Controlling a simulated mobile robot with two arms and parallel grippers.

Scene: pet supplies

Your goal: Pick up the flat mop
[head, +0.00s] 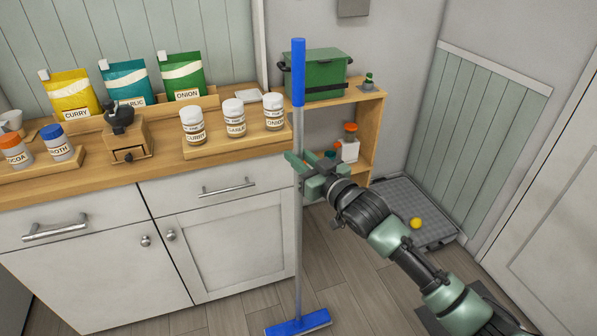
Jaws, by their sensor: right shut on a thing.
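The flat mop (298,235) stands upright in front of the counter's right end. It has a grey pole, a blue grip at the top and a blue flat head (298,324) at the floor near the bottom edge. My right gripper (299,172) comes in from the right and is shut around the pole, at about the height of the counter top. I cannot tell whether the head touches the floor. My left gripper is not in view.
A wooden counter (245,156) with pouches, jars and a grinder (128,140) stands at the left. A wooden shelf (375,95) holding a green box (313,76) is behind the mop. A grey tray (440,235) with a yellow ball (416,223) lies on the floor at right.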

